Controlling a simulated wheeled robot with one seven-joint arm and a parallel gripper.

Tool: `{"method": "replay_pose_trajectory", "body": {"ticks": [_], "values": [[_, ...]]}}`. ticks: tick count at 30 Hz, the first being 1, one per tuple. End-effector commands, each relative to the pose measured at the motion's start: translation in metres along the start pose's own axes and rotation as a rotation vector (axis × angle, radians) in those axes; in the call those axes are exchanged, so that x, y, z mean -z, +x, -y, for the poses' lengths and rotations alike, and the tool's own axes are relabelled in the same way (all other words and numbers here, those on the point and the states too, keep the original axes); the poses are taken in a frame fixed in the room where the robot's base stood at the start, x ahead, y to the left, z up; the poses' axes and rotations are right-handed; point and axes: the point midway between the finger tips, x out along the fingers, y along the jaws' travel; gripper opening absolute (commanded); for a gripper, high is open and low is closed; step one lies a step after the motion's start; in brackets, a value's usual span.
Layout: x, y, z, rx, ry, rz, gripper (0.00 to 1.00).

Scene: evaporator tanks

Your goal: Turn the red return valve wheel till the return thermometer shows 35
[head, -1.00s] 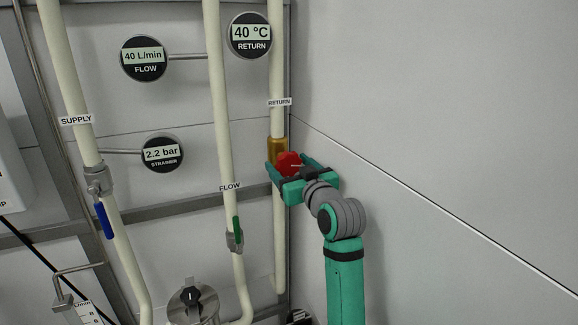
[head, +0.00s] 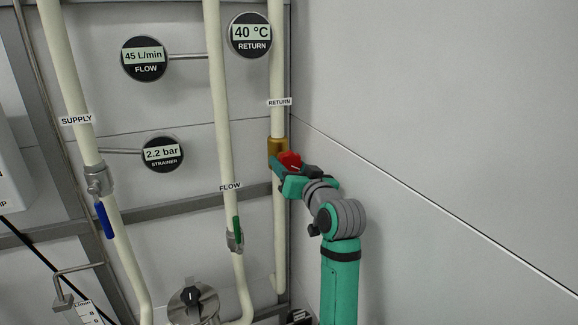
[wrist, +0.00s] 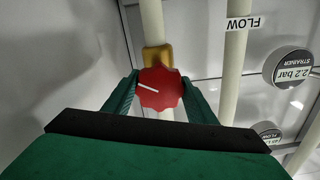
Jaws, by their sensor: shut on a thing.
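The red return valve wheel (head: 290,159) sits on a brass valve body (head: 277,147) on the return pipe at the right. In the wrist view the wheel (wrist: 160,89) has a scalloped rim and a white line pointing left and slightly up. My green gripper (head: 282,168) is shut on the wheel, with one finger on each side of it in the wrist view (wrist: 160,95). The return thermometer (head: 251,35), a round dial above the valve, reads 40 °C.
The flow gauge (head: 145,59) reads 45 L/min and the strainer gauge (head: 162,154) reads 2.2 bar. The flow pipe with its green lever (head: 237,229) runs left of the valve. A blank wall (head: 440,120) stands close on the right.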

Motion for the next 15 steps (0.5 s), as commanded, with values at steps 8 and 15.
{"method": "replay_pose_trajectory", "body": {"ticks": [8,15], "values": [[0.0008,-0.0004,0.0000,0.000,-0.002,-0.002,0.63],[0.0004,-0.0002,-0.0001,0.000,-0.002,-0.001,0.70]]}}
